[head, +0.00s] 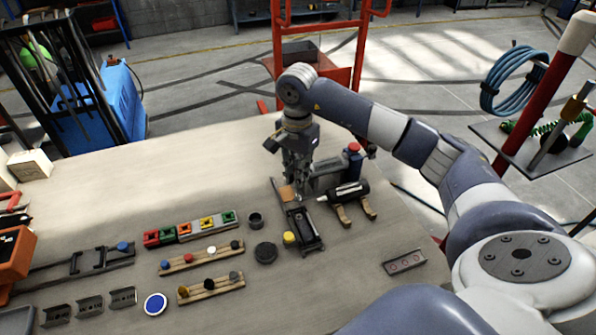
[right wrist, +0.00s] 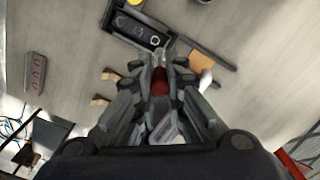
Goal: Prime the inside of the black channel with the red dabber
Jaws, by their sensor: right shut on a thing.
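The black channel (head: 305,233) lies on the table near the middle, just in front of my right gripper. In the right wrist view the black channel (right wrist: 128,28) is at the top, with a few ring shapes inside it. My right gripper (head: 299,192) points down over the table, close to the channel's far end. In the right wrist view my right gripper (right wrist: 160,62) is shut on the red dabber (right wrist: 160,80); only its red part shows between the fingers. I cannot tell whether its tip touches the channel. My left gripper is not in view.
A black tube (head: 349,192) rests on wooden cradles right of the channel. A yellow cap (head: 289,238) and a dark round lid (head: 265,253) stand at its left. Wooden racks (head: 205,257) with coloured knobs lie further left. A grey bracket (head: 404,262) lies front right.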

